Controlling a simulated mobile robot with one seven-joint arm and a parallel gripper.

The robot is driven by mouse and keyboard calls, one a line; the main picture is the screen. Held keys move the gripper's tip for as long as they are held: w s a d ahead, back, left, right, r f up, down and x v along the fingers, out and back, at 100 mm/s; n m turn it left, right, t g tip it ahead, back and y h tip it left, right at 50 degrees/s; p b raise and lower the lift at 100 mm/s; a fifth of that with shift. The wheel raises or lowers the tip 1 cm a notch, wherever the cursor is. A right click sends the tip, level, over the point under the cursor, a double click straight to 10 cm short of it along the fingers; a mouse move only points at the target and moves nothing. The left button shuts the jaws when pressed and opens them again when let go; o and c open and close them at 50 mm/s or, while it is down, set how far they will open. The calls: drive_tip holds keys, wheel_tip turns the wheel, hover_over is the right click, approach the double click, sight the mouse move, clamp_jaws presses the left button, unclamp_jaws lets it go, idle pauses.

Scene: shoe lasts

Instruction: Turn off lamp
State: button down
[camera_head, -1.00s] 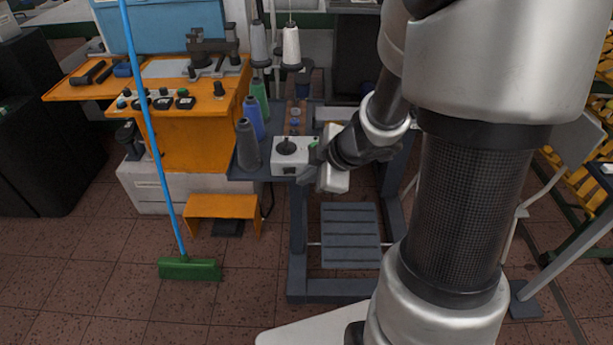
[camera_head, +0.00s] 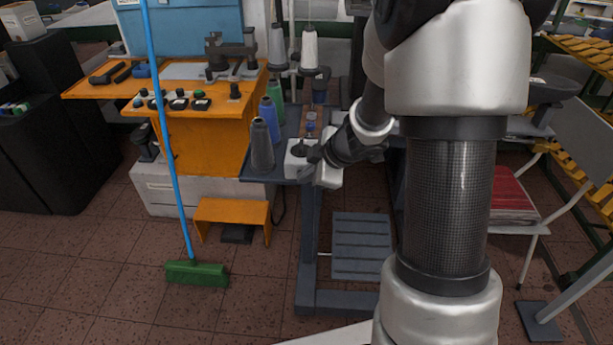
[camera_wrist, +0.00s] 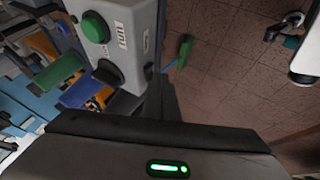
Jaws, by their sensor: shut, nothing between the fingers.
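A light grey box (camera_head: 297,158) with a dark knob on top sits on the front of the dark machine table in the head view. In the wrist view this box (camera_wrist: 125,40) shows a round green button (camera_wrist: 95,27) and printed labels. My gripper (camera_wrist: 163,88) is shut and empty, its dark fingers close beside the box; I cannot tell if they touch it. In the head view my gripper (camera_head: 312,162) overlaps the box's right side and partly hides it. No lamp can be clearly made out.
Thread cones, one dark (camera_head: 261,146) and one blue (camera_head: 269,118), stand left of the box. A blue-handled broom (camera_head: 196,273) leans before an orange cabinet (camera_head: 205,140). An orange stool (camera_head: 232,211) stands on the floor. A chair with red material (camera_head: 512,197) is at right.

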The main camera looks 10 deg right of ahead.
drive_tip(key=m, duration=0.1)
drive_tip(key=m+h, duration=0.1)
drive_tip(key=t, duration=0.1)
drive_tip(key=shift+w+a+r+m+h, duration=0.15)
drive_tip(key=shift+w+a+m+h, duration=0.15)
drive_tip(key=shift+w+m, duration=0.1)
drive_tip(key=shift+a, duration=0.1)
drive_tip(key=shift+w+a, duration=0.2)
drive_tip(key=shift+a, duration=0.6)
drive_tip(key=shift+s, duration=0.15)
